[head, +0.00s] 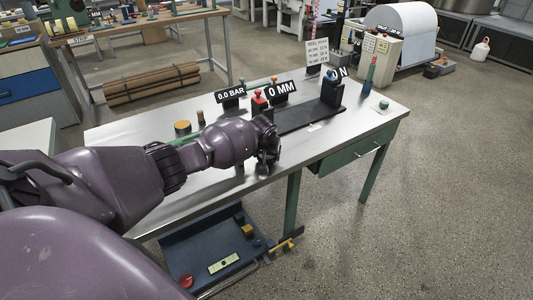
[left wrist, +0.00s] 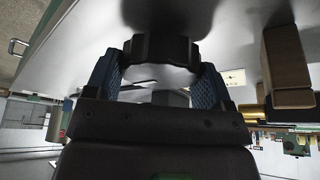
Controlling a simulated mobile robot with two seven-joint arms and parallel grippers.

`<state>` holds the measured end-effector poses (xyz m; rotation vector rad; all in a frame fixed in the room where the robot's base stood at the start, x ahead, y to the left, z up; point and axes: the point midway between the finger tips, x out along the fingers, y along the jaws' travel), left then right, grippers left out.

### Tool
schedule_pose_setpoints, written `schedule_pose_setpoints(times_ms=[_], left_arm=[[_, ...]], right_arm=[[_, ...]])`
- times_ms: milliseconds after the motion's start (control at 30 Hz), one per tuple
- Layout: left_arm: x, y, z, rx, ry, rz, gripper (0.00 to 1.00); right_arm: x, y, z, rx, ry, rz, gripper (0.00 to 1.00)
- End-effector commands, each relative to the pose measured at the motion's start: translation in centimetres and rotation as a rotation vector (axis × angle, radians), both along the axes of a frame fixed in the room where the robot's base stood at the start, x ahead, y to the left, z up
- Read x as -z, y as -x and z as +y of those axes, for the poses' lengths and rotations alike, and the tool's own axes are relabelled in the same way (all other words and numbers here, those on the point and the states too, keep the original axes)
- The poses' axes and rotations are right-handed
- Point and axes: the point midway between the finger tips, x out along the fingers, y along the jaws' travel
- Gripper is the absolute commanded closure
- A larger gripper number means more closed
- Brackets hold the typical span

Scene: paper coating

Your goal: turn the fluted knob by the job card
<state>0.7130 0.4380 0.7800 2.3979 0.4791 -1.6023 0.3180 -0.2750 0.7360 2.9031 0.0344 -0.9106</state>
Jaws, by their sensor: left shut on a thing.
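My left gripper (head: 268,150) reaches over the metal-topped bench from the left and hides what it holds in the head view. In the left wrist view my left gripper (left wrist: 160,78) has its two blue ribbed fingers closed on the sides of a dark fluted knob (left wrist: 162,48). The knob lies against the grey bench surface. The job card (head: 317,52), a white sheet with lines of small print, stands at the bench's back edge; its text is too small to read surely. My right gripper is not in view.
Signs read "0.0 BAR" (head: 230,95) and "0 MM" (head: 282,90). A blue tray (head: 190,248) lies below. The bench's right front is mostly clear.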

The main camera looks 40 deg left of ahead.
Motion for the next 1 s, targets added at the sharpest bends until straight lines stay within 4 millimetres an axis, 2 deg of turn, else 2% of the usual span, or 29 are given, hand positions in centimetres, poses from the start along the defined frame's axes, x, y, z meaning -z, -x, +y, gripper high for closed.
schedule_pose_setpoints(times_ms=[167, 200, 333, 367, 667, 767, 1000], left_arm=[[0.3, 0.1, -0.1, 0.001, 0.002, 0.005, 0.48], [0.3, 0.1, -0.1, 0.001, 0.002, 0.005, 0.22], [0.2, 0.1, -0.1, 0.001, 0.001, 0.004, 0.02], [0.2, 0.1, -0.1, 0.001, 0.001, 0.003, 0.0], [-0.5, 0.2, -0.1, 0.001, 0.0, -0.001, 0.0], [-1.8, 0.5, -0.2, 0.002, 0.0, -0.003, 0.0], [-6.0, 2.0, -0.9, 0.003, 0.0, -0.004, 0.0]], right_arm=[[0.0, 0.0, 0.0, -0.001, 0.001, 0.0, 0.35], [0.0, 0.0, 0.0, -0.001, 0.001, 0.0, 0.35], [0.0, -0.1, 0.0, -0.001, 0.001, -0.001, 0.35], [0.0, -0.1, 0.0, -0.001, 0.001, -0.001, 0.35], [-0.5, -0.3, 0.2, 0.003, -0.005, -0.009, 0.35], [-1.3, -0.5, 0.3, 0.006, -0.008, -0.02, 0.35], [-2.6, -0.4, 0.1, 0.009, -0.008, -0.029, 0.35]])
